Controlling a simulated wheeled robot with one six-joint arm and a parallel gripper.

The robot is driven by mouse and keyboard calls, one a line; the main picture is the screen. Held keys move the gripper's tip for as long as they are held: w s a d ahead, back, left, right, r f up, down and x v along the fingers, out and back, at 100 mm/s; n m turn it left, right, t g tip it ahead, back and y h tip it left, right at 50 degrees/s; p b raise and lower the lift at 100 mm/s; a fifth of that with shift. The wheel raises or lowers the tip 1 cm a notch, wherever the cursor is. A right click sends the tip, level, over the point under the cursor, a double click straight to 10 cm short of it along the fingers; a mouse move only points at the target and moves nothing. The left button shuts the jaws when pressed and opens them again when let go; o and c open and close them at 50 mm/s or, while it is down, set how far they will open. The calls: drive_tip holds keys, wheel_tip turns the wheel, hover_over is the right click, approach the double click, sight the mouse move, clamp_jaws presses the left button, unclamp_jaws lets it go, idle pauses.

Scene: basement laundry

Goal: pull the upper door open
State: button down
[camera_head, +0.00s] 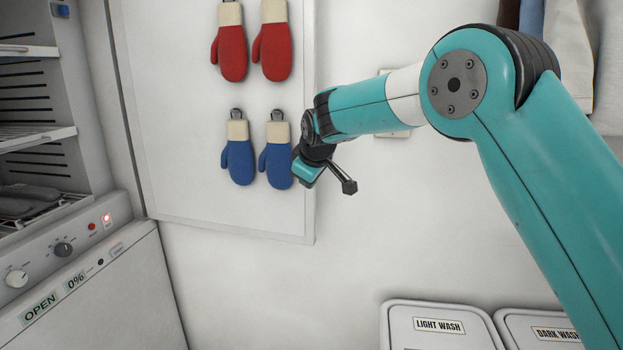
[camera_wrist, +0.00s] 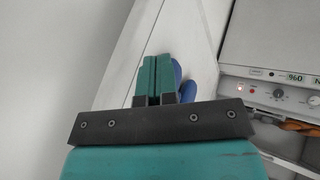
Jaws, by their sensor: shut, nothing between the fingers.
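The white appliance (camera_head: 120,290) stands at the left in the head view. Its upper compartment (camera_head: 40,135) shows an open front with wire racks and slotted walls. The lower front carries an OPEN label and a 0% label. My gripper (camera_head: 305,172) is in front of the wall board, to the right of the appliance and apart from it. The wrist view shows its teal fingers (camera_wrist: 157,65) pressed together and empty.
A control panel (camera_head: 65,248) with knobs and a lit red light lies below the compartment. Red mittens (camera_head: 231,50) and blue mittens (camera_head: 239,160) hang on the white board (camera_head: 180,110). LIGHT WASH (camera_head: 400,325) and DARK WASH (camera_head: 515,325) bins stand at the bottom right.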

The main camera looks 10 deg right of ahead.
drive_tip(key=s+a+f+v, duration=0.1)
drive_tip(key=s+v, duration=0.1)
drive_tip(key=v, duration=0.9)
drive_tip(key=s+f+m+g+y+p, duration=0.1)
drive_tip(key=s+g+p, duration=0.2)
drive_tip(key=s, duration=1.6)
drive_tip(key=s+f+m+g+y+p, duration=0.1)
drive_tip(key=s+g+p, duration=0.3)
drive_tip(key=s, duration=1.5)
drive_tip(key=shift+d+m+y, duration=0.3)
drive_tip(key=shift+d+y, duration=0.2)
drive_tip(key=shift+y, duration=0.3)
